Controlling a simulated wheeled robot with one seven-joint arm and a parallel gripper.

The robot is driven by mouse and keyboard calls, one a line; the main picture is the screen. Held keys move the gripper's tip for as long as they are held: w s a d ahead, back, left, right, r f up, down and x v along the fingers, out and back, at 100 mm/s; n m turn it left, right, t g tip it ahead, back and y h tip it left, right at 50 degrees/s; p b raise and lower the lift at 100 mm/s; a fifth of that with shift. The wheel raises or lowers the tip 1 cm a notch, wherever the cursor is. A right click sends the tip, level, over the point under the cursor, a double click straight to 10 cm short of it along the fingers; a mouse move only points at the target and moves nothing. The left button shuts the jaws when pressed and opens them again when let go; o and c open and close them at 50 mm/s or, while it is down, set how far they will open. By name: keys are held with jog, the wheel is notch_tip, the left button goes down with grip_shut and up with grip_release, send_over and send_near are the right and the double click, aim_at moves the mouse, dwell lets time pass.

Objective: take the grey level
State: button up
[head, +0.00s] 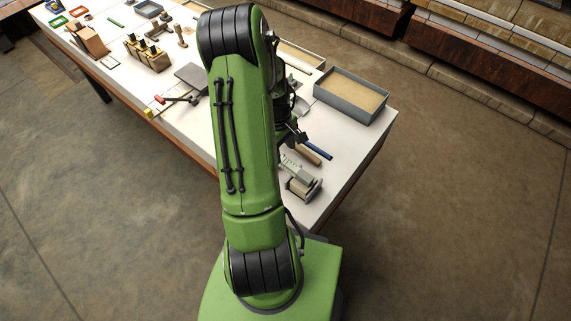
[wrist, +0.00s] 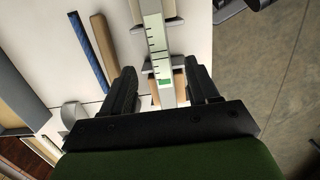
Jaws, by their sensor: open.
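The grey level (wrist: 155,34) is a pale grey bar with black marks and a small green patch. In the wrist view it runs from the top centre down between the fingers of my gripper (wrist: 161,68). The fingers are open, one on each side of the bar, with visible gaps to it. The bar appears to lie on a grey stand with a wooden part (wrist: 181,84). In the head view the level (head: 291,162) shows partly, near the table's front right corner, below my gripper (head: 293,137). Its lower end is hidden behind my gripper's body in the wrist view.
A blue rod (wrist: 88,50) and a wooden handle-like bar (wrist: 105,45) lie left of the level. A grey tray with a tan bottom (head: 349,98) stands behind. A red-headed tool (head: 162,99) and a wooden block holder (head: 146,54) are farther left. The table edge is close at right.

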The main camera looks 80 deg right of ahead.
aim_at(285, 161)
jog(key=f, duration=0.5)
jog(key=shift+s+a+f+b, duration=0.1)
jog(key=shift+s+f+b, duration=0.2)
jog(key=shift+r, duration=0.1)
grip_shut()
